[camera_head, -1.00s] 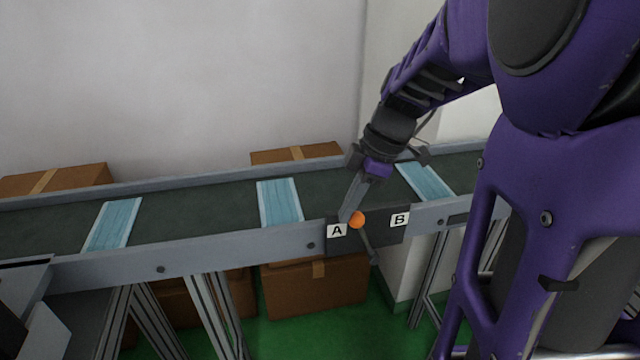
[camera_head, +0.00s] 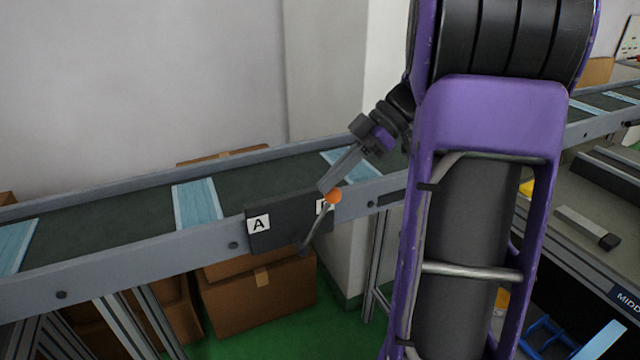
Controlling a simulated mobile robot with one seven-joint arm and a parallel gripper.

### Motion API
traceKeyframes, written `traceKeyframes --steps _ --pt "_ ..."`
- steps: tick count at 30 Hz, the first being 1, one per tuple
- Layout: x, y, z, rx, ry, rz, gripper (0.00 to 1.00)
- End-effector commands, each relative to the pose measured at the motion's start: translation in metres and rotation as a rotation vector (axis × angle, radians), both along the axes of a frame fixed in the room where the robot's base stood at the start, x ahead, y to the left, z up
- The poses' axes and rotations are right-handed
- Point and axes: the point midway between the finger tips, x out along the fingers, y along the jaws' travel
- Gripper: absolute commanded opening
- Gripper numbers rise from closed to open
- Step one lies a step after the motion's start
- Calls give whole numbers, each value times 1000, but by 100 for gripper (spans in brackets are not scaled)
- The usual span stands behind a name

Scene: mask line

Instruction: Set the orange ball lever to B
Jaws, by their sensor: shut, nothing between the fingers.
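The orange ball (camera_head: 333,196) tops a thin grey lever (camera_head: 316,226) on a dark panel (camera_head: 285,222) at the conveyor's front side. The lever tilts to the right, and its ball is in front of the B label (camera_head: 321,207), partly covering it. The A label (camera_head: 258,223) is in plain sight at the panel's left. My gripper (camera_head: 325,189) is shut, its fingers pointing down and left, with the tips at the left side of the ball. I cannot tell whether they touch it.
The conveyor belt (camera_head: 250,190) carries blue masks (camera_head: 196,204) behind the panel. Cardboard boxes (camera_head: 258,296) stand below it on the green floor. My arm hides much of the right side. A grey work surface (camera_head: 560,190) is at the far right.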

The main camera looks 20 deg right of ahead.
Motion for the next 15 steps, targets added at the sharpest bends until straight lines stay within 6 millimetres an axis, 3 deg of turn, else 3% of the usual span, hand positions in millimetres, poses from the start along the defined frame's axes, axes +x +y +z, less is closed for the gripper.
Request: traceKeyframes --steps 15 --pt "-1 -16 -8 -8 3 -8 0"
